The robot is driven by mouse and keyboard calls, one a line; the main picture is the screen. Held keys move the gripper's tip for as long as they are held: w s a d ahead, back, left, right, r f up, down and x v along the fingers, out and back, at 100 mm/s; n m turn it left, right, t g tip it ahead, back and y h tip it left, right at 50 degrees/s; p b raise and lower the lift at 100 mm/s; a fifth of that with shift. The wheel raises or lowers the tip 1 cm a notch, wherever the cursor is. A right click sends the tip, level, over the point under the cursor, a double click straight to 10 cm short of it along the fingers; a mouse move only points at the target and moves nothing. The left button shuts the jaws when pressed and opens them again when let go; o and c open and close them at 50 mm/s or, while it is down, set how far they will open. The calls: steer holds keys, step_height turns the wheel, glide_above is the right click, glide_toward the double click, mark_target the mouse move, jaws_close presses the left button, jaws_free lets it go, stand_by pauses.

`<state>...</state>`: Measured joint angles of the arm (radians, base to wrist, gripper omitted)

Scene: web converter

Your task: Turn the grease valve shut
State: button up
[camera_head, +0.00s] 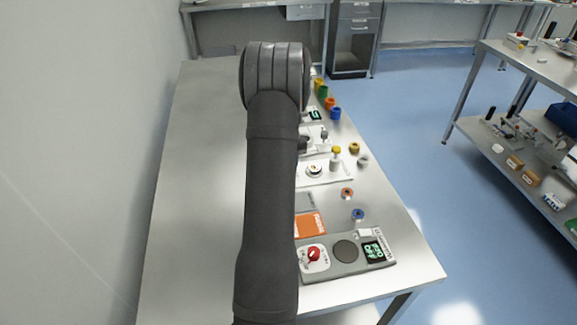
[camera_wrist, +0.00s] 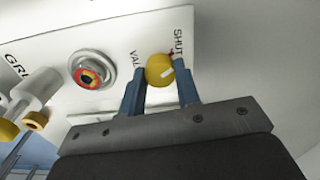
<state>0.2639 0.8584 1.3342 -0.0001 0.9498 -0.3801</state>
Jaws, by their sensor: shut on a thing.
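In the wrist view my gripper (camera_wrist: 161,80) has its two blue-grey fingers shut on a yellow round knob (camera_wrist: 159,66), one finger on each side. The knob sits on a white panel (camera_wrist: 112,42) right by the printed word "SHUT", with a small red mark beside it. A partly covered label starting "VAL" is left of the knob. The knob hides the valve parts under it. In the head view my arm covers the gripper and the knob; part of the white panel (camera_head: 336,176) shows right of the arm.
A round metal fitting (camera_wrist: 92,70) with a red and yellow centre stands left of the gripper. White cylinders with yellow ends (camera_wrist: 38,100) are farther left. In the head view a grey unit with a red knob (camera_head: 314,254) is nearer; the bench's left side (camera_head: 200,180) is clear.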

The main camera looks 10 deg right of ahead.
steer(key=shift+n, duration=0.9)
steer(key=o, duration=1)
steer(key=shift+r, duration=0.15)
step_height(320, 180, up, 17)
steer(key=shift+r, duration=0.1)
step_height(320, 180, down, 18)
steer(key=shift+r, duration=0.25)
